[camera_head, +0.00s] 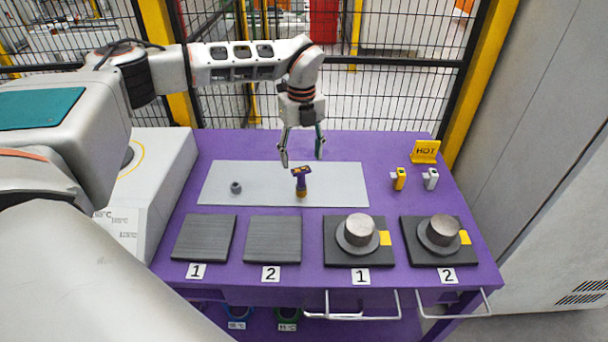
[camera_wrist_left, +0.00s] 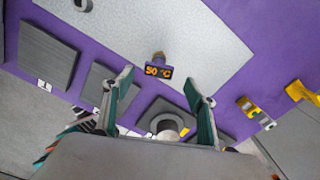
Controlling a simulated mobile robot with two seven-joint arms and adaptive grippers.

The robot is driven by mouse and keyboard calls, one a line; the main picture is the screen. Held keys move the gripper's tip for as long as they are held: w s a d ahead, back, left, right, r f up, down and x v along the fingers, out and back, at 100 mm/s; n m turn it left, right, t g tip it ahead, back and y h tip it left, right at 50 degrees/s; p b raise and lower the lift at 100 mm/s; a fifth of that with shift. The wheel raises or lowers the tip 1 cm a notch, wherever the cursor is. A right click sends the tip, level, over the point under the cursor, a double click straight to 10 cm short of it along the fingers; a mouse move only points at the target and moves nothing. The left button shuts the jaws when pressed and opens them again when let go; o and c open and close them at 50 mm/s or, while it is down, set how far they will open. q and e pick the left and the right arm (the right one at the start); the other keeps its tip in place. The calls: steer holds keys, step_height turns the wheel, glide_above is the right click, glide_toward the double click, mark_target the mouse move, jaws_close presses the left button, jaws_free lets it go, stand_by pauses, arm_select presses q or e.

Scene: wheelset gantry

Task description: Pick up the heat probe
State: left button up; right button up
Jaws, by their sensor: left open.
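The heat probe (camera_head: 301,181) stands upright on the grey mat (camera_head: 345,187), with a purple body and a yellowish base. In the left wrist view the probe (camera_wrist_left: 158,67) shows a display reading "50 °C". My left gripper (camera_head: 302,157) is open and empty above and slightly behind the probe, its fingers pointing down. In the left wrist view its two fingers (camera_wrist_left: 165,88) are spread, with the probe beyond them and between their lines. The fingers do not touch the probe. My right gripper is not in view.
A small dark ring-shaped part (camera_head: 236,187) lies on the mat's left. Two dark plates (camera_head: 204,238) and two pads with metal hubs (camera_head: 358,235) line the front. Fencing is behind.

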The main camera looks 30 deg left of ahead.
mark_target(301, 169)
arm_select(q)
steer(key=shift+s+f, duration=0.15)
steer(key=shift+f, duration=0.25)
step_height(301, 169, down, 4)
steer(key=shift+r+p, duration=0.2)
steer(key=shift+p, duration=0.1)
steer(key=shift+f, duration=0.7)
steer(key=c, duration=1.2)
steer(key=shift+c, duration=0.2)
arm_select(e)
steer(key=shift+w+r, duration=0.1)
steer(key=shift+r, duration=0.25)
